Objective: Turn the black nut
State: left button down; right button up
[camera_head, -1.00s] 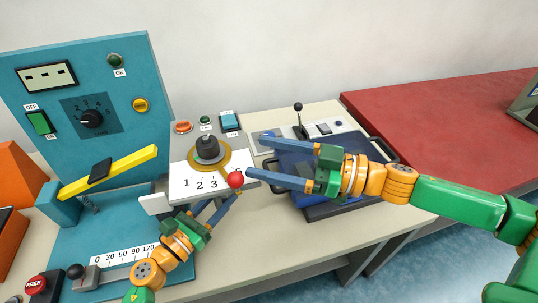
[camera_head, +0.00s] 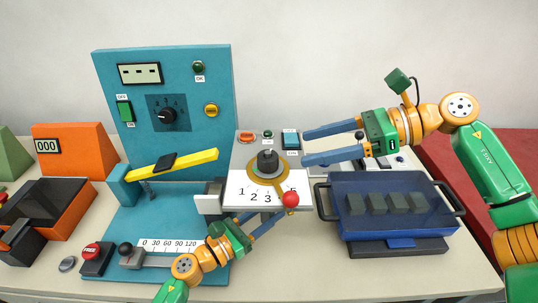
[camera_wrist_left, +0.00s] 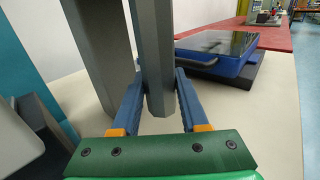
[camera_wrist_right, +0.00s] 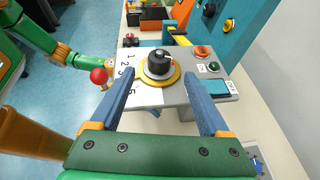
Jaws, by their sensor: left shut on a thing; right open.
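The black nut (camera_head: 267,158) stands on a brass-yellow round base on top of a grey box with a white number plate. It also shows in the right wrist view (camera_wrist_right: 160,62). My right gripper (camera_head: 304,147) is open and empty, to the right of the nut, its fingers pointing at it with a gap between. A lever with a red ball (camera_head: 290,200) is at the plate's front edge, by the 5. My left gripper (camera_head: 268,214) is low in front of the box. In the left wrist view it is shut on a grey post (camera_wrist_left: 157,70).
A blue tray (camera_head: 400,228) with dark blocks stands right of the box. Behind the nut are an orange button (camera_head: 246,137) and a blue switch (camera_head: 290,139). A teal panel (camera_head: 165,90) and yellow bar (camera_head: 180,163) stand at left.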

aim_at(272, 156)
jog(key=x, duration=0.9)
jog(key=shift+a, duration=0.25)
grip_shut()
